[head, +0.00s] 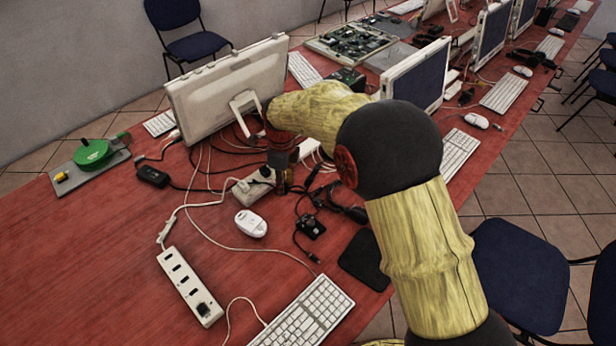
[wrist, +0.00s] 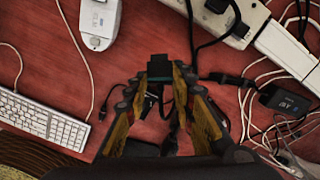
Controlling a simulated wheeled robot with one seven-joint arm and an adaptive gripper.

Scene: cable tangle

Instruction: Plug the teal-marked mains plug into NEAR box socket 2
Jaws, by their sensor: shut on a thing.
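My gripper (wrist: 162,76) is shut on a dark plug (wrist: 158,66) with a teal tint at its edge, at the fingertips in the wrist view. In the head view my gripper (head: 282,180) points down beside the farther white socket box (head: 244,190); the plug is hard to tell from the dark fingers there. That box also shows at the top of the wrist view (wrist: 229,28), with a black plug in it. The nearer white socket box (head: 181,275) lies at lower left in the head view, with several sockets in a row and a black piece at its near end.
A white mouse (head: 251,223) lies between the two boxes. Black cables and a small black block (head: 311,227) lie right of it. A keyboard (head: 305,314) is at the front and a monitor (head: 228,85) stands behind.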

